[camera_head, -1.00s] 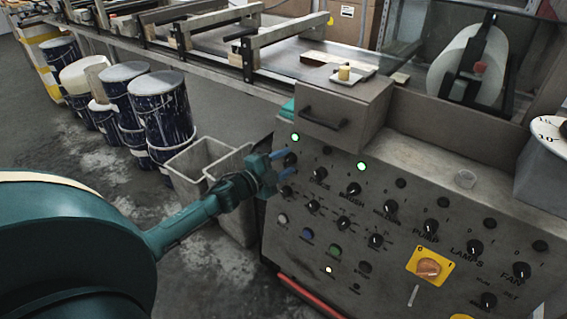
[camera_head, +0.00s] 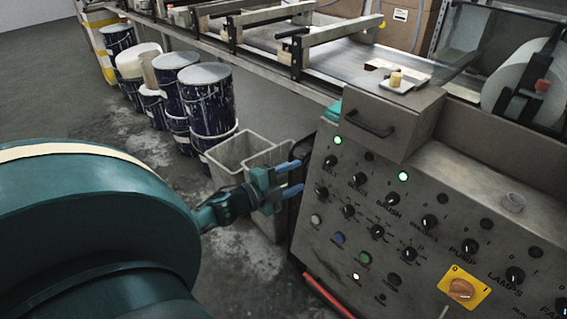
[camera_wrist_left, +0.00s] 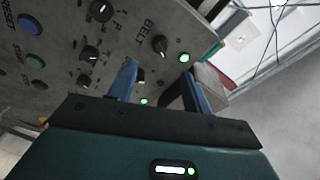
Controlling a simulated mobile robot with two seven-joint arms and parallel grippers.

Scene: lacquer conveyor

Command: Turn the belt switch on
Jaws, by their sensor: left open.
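The belt switch (camera_head: 331,161) is a small black knob at the upper left of the grey control panel (camera_head: 322,235). A lit green lamp (camera_head: 337,140) sits just above it. In the left wrist view the knob (camera_wrist_left: 159,45) shows beside the word BELT, with a white pointer mark and a lit green lamp (camera_wrist_left: 184,57) near it. My left gripper (camera_head: 301,176) is open and empty at the panel's left edge, its blue fingers pointing towards the panel. In the wrist view the knob lies beyond the fingertips (camera_wrist_left: 159,75). Contact with the panel cannot be told. My right gripper is not in view.
More black knobs and buttons cover the panel, with a yellow-backed orange switch (camera_head: 461,289) at lower right. A drawer box (camera_head: 385,120) juts out above. Grey bins (camera_head: 232,150) stand left of the panel, blue drums (camera_head: 207,100) behind them. The conveyor (camera_head: 335,62) runs behind.

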